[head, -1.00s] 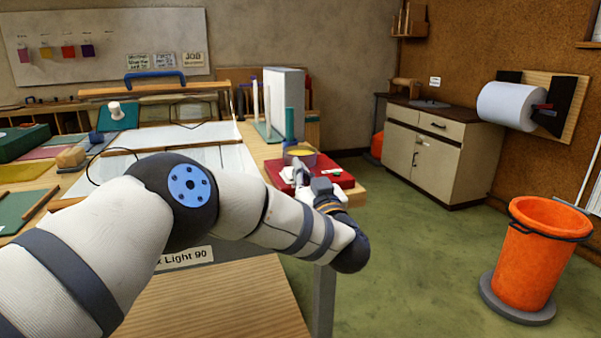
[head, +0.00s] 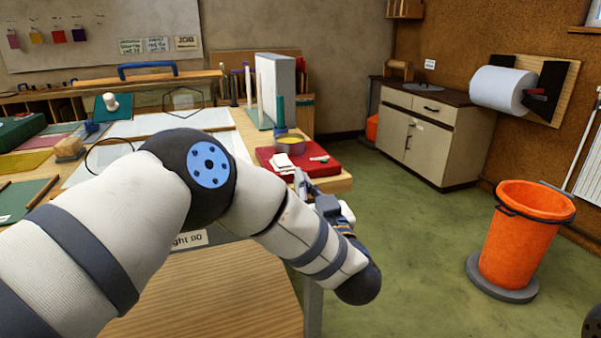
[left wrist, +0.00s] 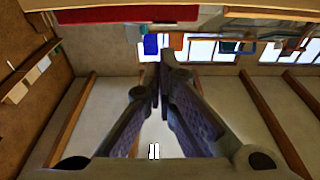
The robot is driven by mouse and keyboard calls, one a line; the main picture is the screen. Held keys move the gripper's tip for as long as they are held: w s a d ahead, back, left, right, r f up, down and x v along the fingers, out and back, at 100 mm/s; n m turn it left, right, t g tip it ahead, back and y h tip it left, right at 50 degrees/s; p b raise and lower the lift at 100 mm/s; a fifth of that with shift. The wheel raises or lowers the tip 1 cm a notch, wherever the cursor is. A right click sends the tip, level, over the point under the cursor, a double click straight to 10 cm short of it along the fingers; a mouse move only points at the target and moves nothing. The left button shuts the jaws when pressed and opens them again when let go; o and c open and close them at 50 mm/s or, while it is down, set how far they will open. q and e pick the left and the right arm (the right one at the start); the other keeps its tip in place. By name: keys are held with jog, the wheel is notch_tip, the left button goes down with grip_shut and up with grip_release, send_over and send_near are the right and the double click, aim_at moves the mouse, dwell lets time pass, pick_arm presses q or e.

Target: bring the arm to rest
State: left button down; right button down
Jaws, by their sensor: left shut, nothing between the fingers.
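My left arm (head: 205,185) reaches in from the left across the head view, bent, over the front of the workbench. My left gripper (head: 301,180) points away from me, just in front of the near edge of a red mat. In the left wrist view, its two fingers (left wrist: 158,75) meet at the tips with nothing between them. Of my right arm, only a dark rounded part (head: 597,325) that may be mine shows at the lower right edge. My right gripper is out of view.
The red mat (head: 333,170) on the bench corner carries a tin (head: 290,144) and white pieces (head: 283,163). A grey upright block (head: 277,90) stands behind. An orange bin (head: 522,240) stands on the green floor at right. The floor (head: 425,240) between bench and bin is clear.

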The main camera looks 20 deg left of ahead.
pick_arm(q)
jog(key=s+d+f+m+g+h, duration=0.1)
jog(key=s+f+m+h, duration=0.25)
jog(key=f, duration=0.55)
jog(key=s+d+f+m+g+h, duration=0.1)
jog(key=s+f+m+h, duration=0.1)
jog(key=f+h, duration=0.45)
jog(key=s+a+f+m+g, duration=0.2)
jog(key=s+f+g, duration=0.3)
jog(key=s+f, duration=0.75)
jog(key=s+a+f+g+h+p, duration=0.1)
jog(key=s+a+f+g, duration=0.15)
jog(key=s, duration=0.45)
jog(key=s+a+f+g, duration=0.1)
jog(key=s+f+g, duration=0.25)
jog(key=s, duration=0.45)
jog(key=s+a+g, duration=0.2)
jog(key=s+g, duration=0.1)
jog(key=s, duration=0.7)
jog(key=s+a+r+n+g, duration=0.1)
jog(key=s+a+g, duration=0.1)
jog(key=s, duration=0.9)
jog(key=shift+a+r+g, duration=0.25)
jog(key=shift+r+g, duration=0.05)
jog(key=shift+g, duration=0.4)
pick_arm(e)
jog(key=shift+w+r+t, duration=0.4)
jog(key=shift+w+r, duration=0.55)
